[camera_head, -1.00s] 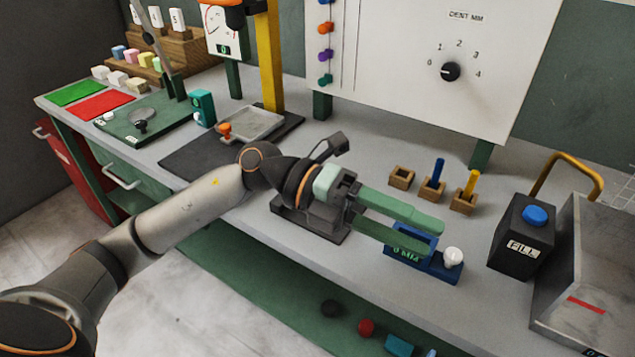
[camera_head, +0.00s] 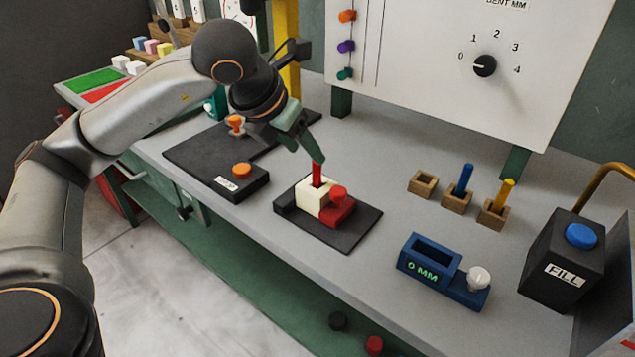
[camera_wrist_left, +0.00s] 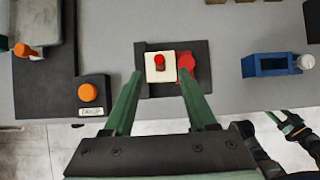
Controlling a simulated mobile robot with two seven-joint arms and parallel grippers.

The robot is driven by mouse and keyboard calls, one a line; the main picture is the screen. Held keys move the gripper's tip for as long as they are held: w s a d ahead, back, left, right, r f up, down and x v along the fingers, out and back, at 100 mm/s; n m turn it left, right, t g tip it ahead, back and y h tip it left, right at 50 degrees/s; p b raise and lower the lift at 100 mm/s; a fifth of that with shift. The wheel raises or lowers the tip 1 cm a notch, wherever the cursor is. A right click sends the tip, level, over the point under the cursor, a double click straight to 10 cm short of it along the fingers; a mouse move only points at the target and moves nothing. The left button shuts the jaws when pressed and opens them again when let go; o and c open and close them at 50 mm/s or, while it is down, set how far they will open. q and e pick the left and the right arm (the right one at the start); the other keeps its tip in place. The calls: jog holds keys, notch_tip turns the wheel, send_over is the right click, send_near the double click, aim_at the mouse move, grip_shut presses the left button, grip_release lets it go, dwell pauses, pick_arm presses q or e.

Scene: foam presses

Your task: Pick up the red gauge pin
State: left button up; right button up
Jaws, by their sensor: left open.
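The red gauge pin (camera_head: 316,173) stands upright in a cream block (camera_head: 309,197) on a dark plate (camera_head: 350,236). A red clamp-like piece (camera_head: 340,207) sits against the block's right side. My left gripper (camera_head: 318,160) points down at the pin from above, with its fingers partly overlapping each other. In the left wrist view, its two green fingers (camera_wrist_left: 161,72) are open and apart, and the pin's red top (camera_wrist_left: 160,61) lies in line with the gap between them. Part of what looks like my right gripper (camera_wrist_left: 288,122) shows at lower right; its jaw state is unclear.
A blue 0 MM block with a white knob (camera_head: 428,258) stands to the right. Several wooden holders (camera_head: 457,199) stand behind it, two with blue and yellow pins. The black FILL box (camera_head: 562,262) is farther right. A black base with an orange button (camera_head: 241,178) is left of the plate.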

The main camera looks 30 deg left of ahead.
aim_at(317, 169)
pick_arm(q)
jog(key=shift+x, duration=3.45)
jog(key=shift+w+r, duration=0.15)
grip_shut()
